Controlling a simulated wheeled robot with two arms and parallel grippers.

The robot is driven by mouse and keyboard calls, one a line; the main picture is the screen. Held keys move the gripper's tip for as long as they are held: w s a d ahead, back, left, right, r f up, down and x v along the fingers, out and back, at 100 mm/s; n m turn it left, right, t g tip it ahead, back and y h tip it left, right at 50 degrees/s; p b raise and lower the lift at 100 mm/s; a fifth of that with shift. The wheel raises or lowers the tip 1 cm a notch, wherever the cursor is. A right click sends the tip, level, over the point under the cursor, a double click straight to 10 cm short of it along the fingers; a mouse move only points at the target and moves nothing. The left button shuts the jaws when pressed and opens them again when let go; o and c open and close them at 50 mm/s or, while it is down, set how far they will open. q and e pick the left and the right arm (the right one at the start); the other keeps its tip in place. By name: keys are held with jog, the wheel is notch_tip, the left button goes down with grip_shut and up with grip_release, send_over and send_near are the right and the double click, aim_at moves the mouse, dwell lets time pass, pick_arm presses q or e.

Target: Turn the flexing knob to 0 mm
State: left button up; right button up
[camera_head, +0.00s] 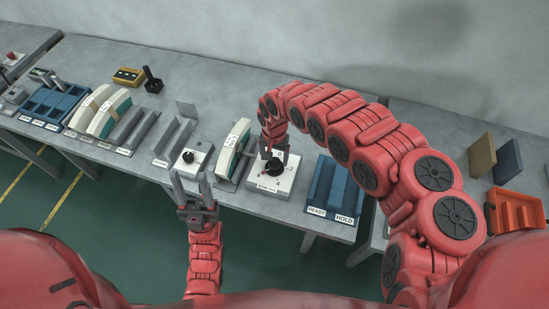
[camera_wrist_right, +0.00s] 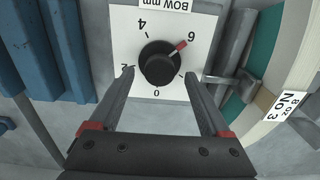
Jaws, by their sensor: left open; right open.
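The flexing knob is a round black knob (camera_wrist_right: 157,66) with a red pointer, on a white plate (camera_wrist_right: 120,18) labelled "BOW mm" and marked 0, 2, 4 and 6. In the right wrist view the pointer is at the 6 mark. The plate is the top of a white box (camera_head: 286,185) in the head view, where my right gripper (camera_head: 274,152) partly hides the knob. My right gripper (camera_wrist_right: 159,75) is open, its fingertips on either side of the knob with gaps; whether they are level with it is unclear. My left gripper (camera_head: 194,182) is open and empty in front of the table edge.
A blue rack (camera_head: 345,192) labelled READY and HOLD stands right of the box. A green-and-white curved form (camera_head: 234,150) stands close on its left. A second white box with a small black knob (camera_head: 189,158) is further left. An orange bin (camera_head: 516,211) is far right.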

jog(key=shift+f, duration=0.8)
grip_shut()
